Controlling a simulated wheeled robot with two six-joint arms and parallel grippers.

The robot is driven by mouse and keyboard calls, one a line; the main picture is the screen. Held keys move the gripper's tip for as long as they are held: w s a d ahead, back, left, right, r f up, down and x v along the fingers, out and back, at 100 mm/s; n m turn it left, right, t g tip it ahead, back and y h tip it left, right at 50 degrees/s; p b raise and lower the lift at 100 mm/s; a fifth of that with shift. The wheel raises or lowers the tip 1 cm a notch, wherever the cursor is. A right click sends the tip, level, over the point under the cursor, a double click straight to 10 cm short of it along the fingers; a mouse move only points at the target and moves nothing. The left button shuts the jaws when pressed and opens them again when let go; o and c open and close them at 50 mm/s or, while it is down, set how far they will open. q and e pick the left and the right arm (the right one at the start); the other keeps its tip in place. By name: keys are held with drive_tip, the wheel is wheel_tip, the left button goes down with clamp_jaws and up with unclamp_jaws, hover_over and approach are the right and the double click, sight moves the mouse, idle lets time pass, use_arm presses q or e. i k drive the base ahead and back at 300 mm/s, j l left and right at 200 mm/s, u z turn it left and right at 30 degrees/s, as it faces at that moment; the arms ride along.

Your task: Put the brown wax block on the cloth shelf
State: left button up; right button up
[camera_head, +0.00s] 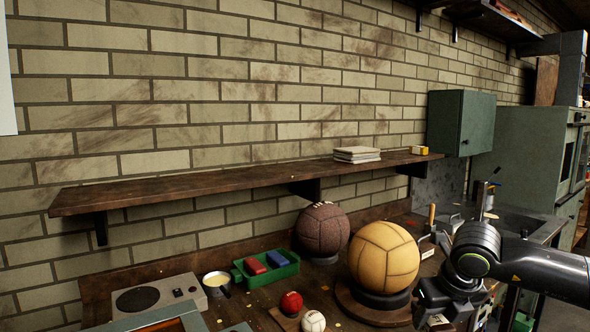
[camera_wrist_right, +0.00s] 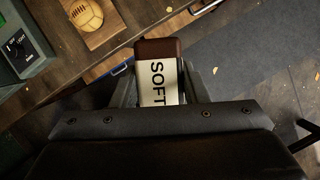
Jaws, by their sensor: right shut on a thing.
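My right gripper (camera_head: 437,316) is low at the right of the head view, in front of the bench and right of the big yellow ball. In the right wrist view its jaws (camera_wrist_right: 162,85) are shut on the brown wax block (camera_wrist_right: 158,48), which has a white label reading "SOFT". The block's lower end is hidden between the jaws. The cloth shelf (camera_head: 220,183) is a long dark wooden board on the brick wall, with a stack of folded cloths (camera_head: 357,155) towards its right end. My left gripper is not in view.
A yellow ball (camera_head: 384,257) and a dark brown ball (camera_head: 322,229) stand on the bench below the shelf. A green tray (camera_head: 266,280) holds red and blue blocks. A small yellow item (camera_head: 420,150) sits at the shelf's right end. The shelf's left and middle are bare.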

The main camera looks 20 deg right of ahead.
sight(208, 183)
drive_tip(key=i+j+z, duration=0.1)
drive_tip(key=j, duration=0.25)
drive_tip(key=i+j+z, duration=0.1)
drive_tip(key=j, duration=0.25)
drive_tip(key=i+j+z, duration=0.1)
drive_tip(key=i+j, duration=0.15)
drive_tip(key=j, duration=0.15)
drive_tip(key=i+j+z, duration=0.1)
drive_tip(key=j, duration=0.25)
drive_tip(key=i+j+z, duration=0.1)
drive_tip(key=j, duration=0.3)
drive_tip(key=i+j, duration=0.1)
drive_tip(key=j, duration=0.3)
drive_tip(key=l+z, duration=0.05)
